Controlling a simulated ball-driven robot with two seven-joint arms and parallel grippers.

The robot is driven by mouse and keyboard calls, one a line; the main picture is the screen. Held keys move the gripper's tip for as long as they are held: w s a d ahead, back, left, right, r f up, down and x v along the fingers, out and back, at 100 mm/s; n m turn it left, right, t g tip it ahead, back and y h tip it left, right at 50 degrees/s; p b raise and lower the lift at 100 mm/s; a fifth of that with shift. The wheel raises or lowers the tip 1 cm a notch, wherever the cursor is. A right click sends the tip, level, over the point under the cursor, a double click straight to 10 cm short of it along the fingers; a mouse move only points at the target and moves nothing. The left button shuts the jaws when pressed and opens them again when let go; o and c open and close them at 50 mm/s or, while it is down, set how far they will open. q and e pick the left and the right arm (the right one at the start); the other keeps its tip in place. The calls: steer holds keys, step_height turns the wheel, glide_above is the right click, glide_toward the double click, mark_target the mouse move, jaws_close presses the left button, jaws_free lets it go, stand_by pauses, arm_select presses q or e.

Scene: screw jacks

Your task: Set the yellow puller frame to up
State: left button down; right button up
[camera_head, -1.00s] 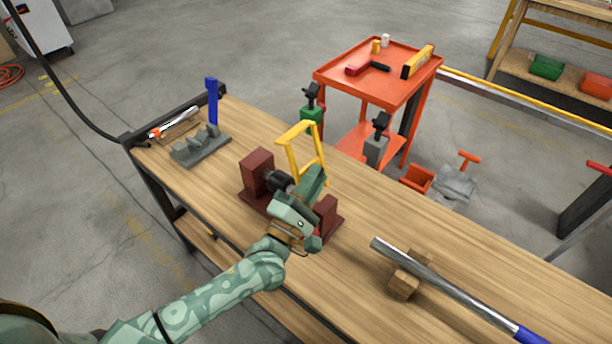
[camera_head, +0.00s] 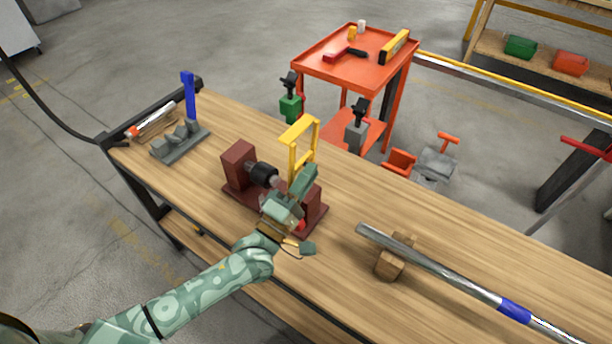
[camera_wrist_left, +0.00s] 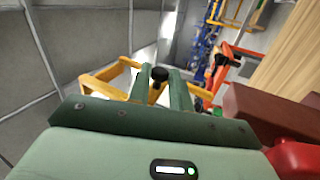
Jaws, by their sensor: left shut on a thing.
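The yellow puller frame (camera_head: 293,153) rises above the dark red stand (camera_head: 238,163) on the wooden bench. It stands nearly upright in the head view, its crossbar at the top. My left gripper (camera_head: 305,178) is at its lower part, above the stand, and hides its lower end. In the left wrist view, the gripper's green fingers (camera_wrist_left: 157,84) are close together, with the yellow frame (camera_wrist_left: 112,72) on both sides of them and a black knob (camera_wrist_left: 159,74) beyond the tips. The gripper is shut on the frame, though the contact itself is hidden. My right gripper is out of view.
A black cylinder (camera_head: 262,174) sits on the stand. A metal bar (camera_head: 440,268) rests on a wooden block (camera_head: 389,264) at the right. A grey fixture with a blue upright (camera_head: 189,97) stands at the left. An orange cart (camera_head: 322,68) is behind the bench.

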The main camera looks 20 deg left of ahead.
arm_select(q)
steer(key=c, duration=1.3)
jaws_free()
steer(key=v, duration=1.6)
steer(key=shift+s+a+f, duration=0.1)
steer(key=shift+s, duration=0.1)
